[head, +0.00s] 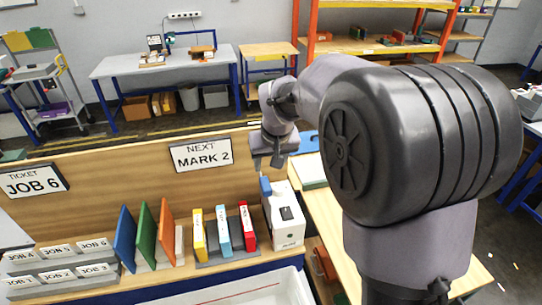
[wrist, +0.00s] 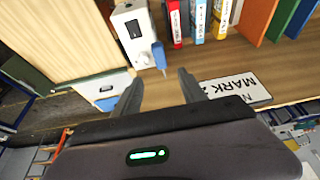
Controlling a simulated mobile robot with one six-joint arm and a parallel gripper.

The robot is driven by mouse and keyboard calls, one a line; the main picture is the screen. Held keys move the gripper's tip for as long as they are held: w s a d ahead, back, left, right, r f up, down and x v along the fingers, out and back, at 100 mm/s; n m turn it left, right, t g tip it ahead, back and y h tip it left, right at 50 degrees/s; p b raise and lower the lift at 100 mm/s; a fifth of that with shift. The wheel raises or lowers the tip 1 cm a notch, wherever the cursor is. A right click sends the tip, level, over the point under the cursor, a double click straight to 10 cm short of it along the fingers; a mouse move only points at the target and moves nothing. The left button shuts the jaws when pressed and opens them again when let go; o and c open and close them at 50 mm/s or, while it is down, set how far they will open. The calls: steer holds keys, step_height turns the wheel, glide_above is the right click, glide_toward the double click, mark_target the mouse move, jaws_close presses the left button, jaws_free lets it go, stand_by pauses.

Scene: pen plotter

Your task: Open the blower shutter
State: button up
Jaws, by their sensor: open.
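A white box with a dark panel (head: 287,228) stands at the right end of the wooden bench; it also shows in the wrist view (wrist: 124,48). A blue lever-like piece (head: 265,186) sticks out at its side, and it shows in the wrist view (wrist: 159,54). No part is labelled as blower or shutter, so I cannot tell for sure that this is it. My gripper (wrist: 158,82) is open and empty, with the blue piece just beyond the gap between its fingers, apparently not touching. In the head view my gripper (head: 270,160) is above and behind the box.
Yellow, light blue and red binders (head: 222,231) stand left of the box, then blue, green and orange boards (head: 146,238). A MARK 2 sign (head: 201,154) is on the back panel. A white tray (head: 235,292) lies in front. My arm hides much of the right side.

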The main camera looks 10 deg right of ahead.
steer(key=v, duration=0.3)
steer(key=shift+s+r, duration=0.15)
steer(key=shift+r, duration=0.2)
steer(key=s+a+f+m+y+b, duration=0.1)
steer(key=s+a+f+m+b, duration=0.1)
steer(key=s+f+b, duration=1)
steer(key=s+a+f+m+t+y+b, duration=0.1)
steer(key=s+a+f+m+b, duration=0.1)
steer(key=s+f+b, duration=1.1)
steer(key=s+b, duration=0.2)
steer(key=s, duration=0.1)
steer(key=shift+s+b, duration=0.35)
